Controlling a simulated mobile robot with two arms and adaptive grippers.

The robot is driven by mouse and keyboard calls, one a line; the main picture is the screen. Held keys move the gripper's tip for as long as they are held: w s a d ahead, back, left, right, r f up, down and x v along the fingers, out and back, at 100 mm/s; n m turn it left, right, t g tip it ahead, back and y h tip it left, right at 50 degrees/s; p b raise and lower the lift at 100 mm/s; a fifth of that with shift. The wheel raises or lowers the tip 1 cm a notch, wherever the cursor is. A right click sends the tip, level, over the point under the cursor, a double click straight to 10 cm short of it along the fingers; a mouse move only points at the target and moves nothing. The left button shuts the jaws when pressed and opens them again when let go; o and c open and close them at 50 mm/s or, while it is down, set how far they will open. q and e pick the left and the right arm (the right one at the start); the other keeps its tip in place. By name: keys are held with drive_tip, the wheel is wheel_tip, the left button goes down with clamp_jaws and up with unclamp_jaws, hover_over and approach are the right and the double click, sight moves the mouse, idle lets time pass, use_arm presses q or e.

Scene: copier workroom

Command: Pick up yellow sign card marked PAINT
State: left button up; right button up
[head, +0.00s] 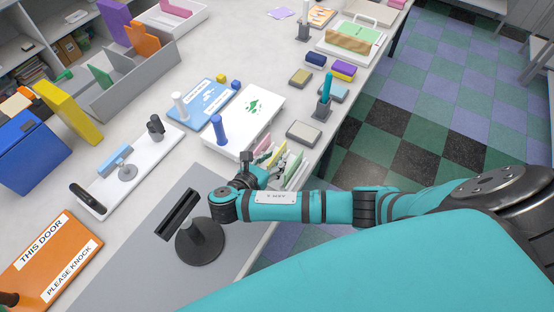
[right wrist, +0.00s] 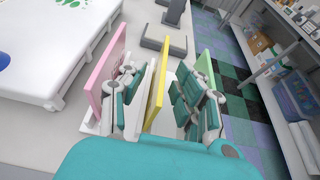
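The yellow sign card (right wrist: 157,88) stands upright on edge between a pink card (right wrist: 106,72) and a green card (right wrist: 207,70) in the right wrist view. No marking can be read on it. In the head view the yellow card (head: 279,160) shows partly behind my right gripper (head: 262,172). In the wrist view my right gripper (right wrist: 160,82) is open, one finger on each side of the yellow card, with gaps visible. The fingers reach between the neighbouring cards. The holder under the cards is mostly hidden. My left gripper is not in view.
A white board with a green print (head: 250,108) lies beside the cards. A grey block (head: 304,132) lies behind them. A black stand (head: 200,240) is on the grey mat (head: 130,262), near my right wrist. The table's edge is close on the right, with checkered floor beyond.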

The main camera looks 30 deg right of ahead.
drive_tip(key=shift+x, duration=0.95)
clamp_jaws()
drive_tip(key=shift+r, duration=0.1)
